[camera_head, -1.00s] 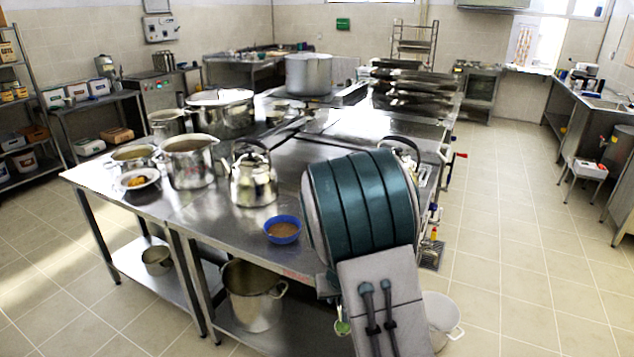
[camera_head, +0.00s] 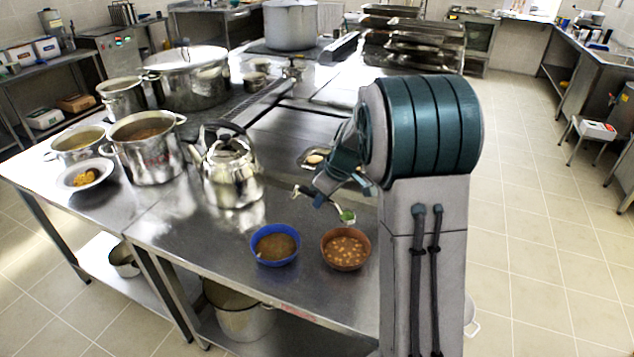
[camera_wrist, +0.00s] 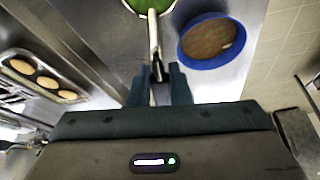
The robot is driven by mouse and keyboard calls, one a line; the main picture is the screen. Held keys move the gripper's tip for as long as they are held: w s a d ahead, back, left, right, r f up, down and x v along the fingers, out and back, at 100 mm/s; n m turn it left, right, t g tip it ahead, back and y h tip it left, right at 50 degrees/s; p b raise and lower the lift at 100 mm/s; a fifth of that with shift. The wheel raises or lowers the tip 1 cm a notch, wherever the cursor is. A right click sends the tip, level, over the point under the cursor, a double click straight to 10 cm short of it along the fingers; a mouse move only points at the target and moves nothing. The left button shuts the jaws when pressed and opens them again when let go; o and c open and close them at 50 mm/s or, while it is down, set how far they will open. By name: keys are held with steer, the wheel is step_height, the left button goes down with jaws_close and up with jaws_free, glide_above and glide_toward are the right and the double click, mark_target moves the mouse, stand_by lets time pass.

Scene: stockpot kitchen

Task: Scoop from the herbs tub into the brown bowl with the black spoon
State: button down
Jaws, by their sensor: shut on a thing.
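My gripper (camera_head: 320,198) is shut on a spoon, held above the metal table near its front edge. The brown bowl (camera_head: 345,264) stands just in front of and below the spoon head, with lumpy brown contents. I cannot make out a herbs tub in either view.
A blue bowl (camera_head: 275,261) with brown contents stands just left of the brown bowl; it also shows in the wrist view (camera_wrist: 185,56). A kettle (camera_head: 232,180), a large pot (camera_head: 150,160) and a plate (camera_head: 104,174) stand left. A tray of buns (camera_wrist: 68,96) lies behind my gripper.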

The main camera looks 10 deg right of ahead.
steer(key=shift+w, duration=0.1)
steer(key=s+a+f+n+t+h+b, duration=0.3)
steer(key=f+n+t+h+b, duration=0.2)
steer(key=t+h+b, duration=0.7)
steer(key=n+t, duration=0.1)
steer(key=t, duration=0.3)
steer(key=shift+s+a+f+t+b, duration=0.15)
steer(key=shift+a+f+t+b, duration=0.05)
steer(key=shift+f+t+b, duration=0.15)
stand_by(1.2)
steer(key=shift+s+r+n, duration=0.1)
steer(key=shift+n, duration=0.2)
stand_by(0.4)
